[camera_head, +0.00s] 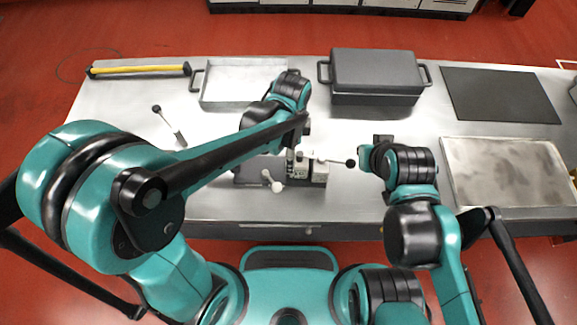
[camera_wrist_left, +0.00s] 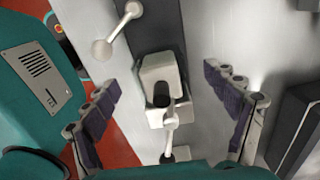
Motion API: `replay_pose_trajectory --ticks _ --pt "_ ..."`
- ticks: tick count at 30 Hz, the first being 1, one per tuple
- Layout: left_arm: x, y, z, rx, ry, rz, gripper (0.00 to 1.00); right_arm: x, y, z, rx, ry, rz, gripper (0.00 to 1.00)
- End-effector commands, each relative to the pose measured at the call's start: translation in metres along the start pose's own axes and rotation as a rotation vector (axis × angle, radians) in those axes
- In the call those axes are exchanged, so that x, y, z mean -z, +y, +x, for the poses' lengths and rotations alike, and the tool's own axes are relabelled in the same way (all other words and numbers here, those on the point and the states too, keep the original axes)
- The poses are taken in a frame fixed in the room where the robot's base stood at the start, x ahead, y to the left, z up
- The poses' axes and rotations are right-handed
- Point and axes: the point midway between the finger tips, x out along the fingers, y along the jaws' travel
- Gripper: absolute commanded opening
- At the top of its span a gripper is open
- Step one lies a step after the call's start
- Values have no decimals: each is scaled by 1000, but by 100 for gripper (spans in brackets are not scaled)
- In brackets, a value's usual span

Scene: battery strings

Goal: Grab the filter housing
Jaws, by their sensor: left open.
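A pale, blocky fitting with a dark cylinder on it, which looks like the filter housing (camera_head: 313,171), sits near the table's front edge in the head view. In the left wrist view the pale housing (camera_wrist_left: 160,74) lies between the two purple-padded fingers. My left gripper (camera_wrist_left: 163,80) is open around it, with visible gaps on both sides and no contact seen. In the head view my left arm hides most of that gripper. My right gripper (camera_head: 372,153) is just right of the housing; its fingers are too unclear to judge.
A lever with a black ball (camera_head: 350,163) sticks out right of the housing. A grey lidded box (camera_head: 374,70), a shallow tray (camera_head: 240,83) and a yellow bar (camera_head: 138,69) lie behind. A metal plate (camera_head: 508,170) lies right.

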Motion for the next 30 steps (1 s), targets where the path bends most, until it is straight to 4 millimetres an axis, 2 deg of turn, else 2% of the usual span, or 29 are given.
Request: replay_pose_trajectory --ticks 12,19,20,27,29,30 --pt "0 3 55 2 1 -4 86 -17 0 24 0 0 0 0" --pt "0 3 56 2 1 -4 86 -16 0 23 0 0 0 0" --pt "0 3 56 2 1 -4 84 -16 0 23 0 0 0 0" --pt "-1 3 56 2 1 -4 20 -16 0 23 0 0 0 0" --pt "-1 3 56 2 1 -4 4 -16 0 23 0 0 0 0" --pt "-1 3 55 2 1 -4 2 -16 0 23 0 0 0 0"
